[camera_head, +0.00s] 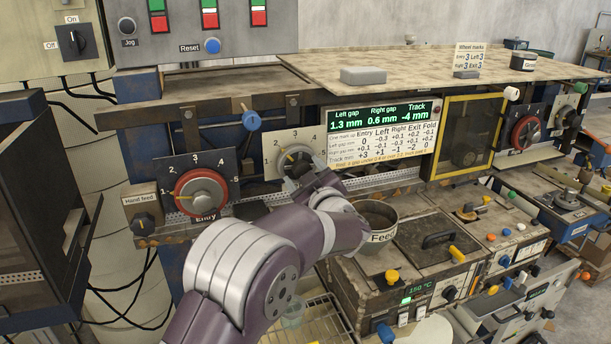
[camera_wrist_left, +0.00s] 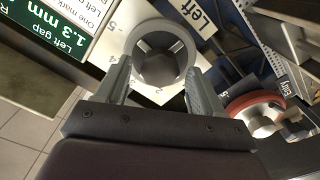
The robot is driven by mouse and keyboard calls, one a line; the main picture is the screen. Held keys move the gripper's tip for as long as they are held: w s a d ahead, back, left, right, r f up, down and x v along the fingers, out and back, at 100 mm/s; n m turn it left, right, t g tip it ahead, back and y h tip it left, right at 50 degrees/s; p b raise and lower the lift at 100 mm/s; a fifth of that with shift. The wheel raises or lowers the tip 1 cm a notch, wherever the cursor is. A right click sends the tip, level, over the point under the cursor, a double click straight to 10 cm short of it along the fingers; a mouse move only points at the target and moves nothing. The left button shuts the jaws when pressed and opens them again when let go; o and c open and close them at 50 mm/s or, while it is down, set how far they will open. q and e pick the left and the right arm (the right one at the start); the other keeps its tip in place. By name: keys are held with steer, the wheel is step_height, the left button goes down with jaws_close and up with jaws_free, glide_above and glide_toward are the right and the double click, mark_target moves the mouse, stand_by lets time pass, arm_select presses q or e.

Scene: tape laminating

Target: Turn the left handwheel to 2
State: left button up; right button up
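The left handwheel is a grey round wheel with a dark hub (camera_wrist_left: 160,58) on a pale numbered dial plate in the left wrist view, beside a "Left" label (camera_wrist_left: 196,14). In the head view the dial plate (camera_head: 270,147) shows several numbers, and my gripper partly covers its wheel. My left gripper (camera_head: 293,176) is in front of this wheel. Its two fingers (camera_wrist_left: 160,78) are apart, one on each side of the wheel; I cannot tell whether they touch it. The pointer's exact setting is unclear. The display (camera_head: 380,117) reads left gap 1.3 mm. My right gripper is out of view.
The red-ringed Entry handwheel (camera_head: 201,192) is left of the dial and also shows in the left wrist view (camera_wrist_left: 258,110). A blue-knobbed lever (camera_head: 251,121) is between them. A Feed pot (camera_head: 377,222) stands below right. A yellow-framed window (camera_head: 468,136) is farther right.

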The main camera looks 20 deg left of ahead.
arm_select(q)
steer(key=shift+s+d, duration=0.2)
steer(key=b+v, duration=0.3)
steer(key=v, duration=0.9)
steer(key=shift+s, duration=0.1)
steer(key=shift+d, duration=0.1)
